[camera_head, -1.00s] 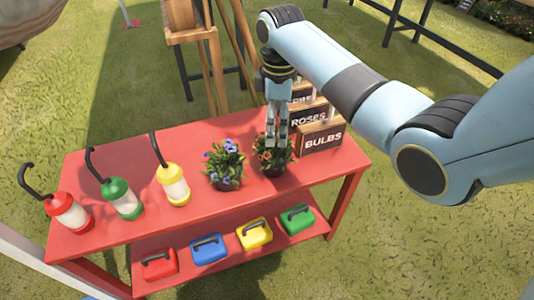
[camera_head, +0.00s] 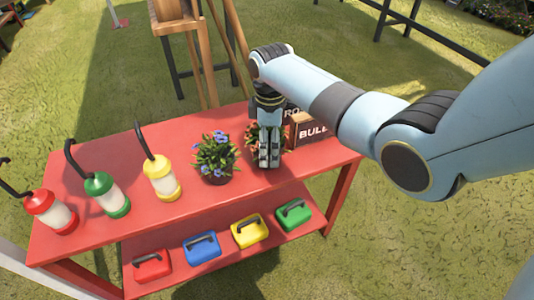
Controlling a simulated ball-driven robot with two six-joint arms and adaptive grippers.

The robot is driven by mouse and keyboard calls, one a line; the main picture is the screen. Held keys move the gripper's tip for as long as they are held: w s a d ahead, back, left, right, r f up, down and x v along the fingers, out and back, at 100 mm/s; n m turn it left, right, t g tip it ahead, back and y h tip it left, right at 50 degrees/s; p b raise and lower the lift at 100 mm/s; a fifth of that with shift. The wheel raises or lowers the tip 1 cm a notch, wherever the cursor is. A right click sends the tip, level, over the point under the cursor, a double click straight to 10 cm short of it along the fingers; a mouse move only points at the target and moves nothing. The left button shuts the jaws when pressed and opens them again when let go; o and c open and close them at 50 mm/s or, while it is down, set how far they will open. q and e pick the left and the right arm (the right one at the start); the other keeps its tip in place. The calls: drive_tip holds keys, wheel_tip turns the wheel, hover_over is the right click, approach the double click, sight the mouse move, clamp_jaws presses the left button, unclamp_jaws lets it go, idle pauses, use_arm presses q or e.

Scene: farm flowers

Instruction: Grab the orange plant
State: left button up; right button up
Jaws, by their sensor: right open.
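The orange plant (camera_head: 252,133) stands in its pot on the red table (camera_head: 190,217), to the right of the blue-flowered plant (camera_head: 215,156). Most of it is hidden behind my right gripper, and only some leaves and orange blooms show at the gripper's sides. My right gripper (camera_head: 268,160) points down in front of the orange plant. Its jaws are open, and I cannot tell whether they touch the plant. My left gripper is not in view.
Several coloured boxes with handles, one blue (camera_head: 202,247), sit on the lower shelf.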

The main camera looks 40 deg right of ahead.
drive_tip(key=c, duration=1.3)
drive_tip(key=shift+r, duration=0.1)
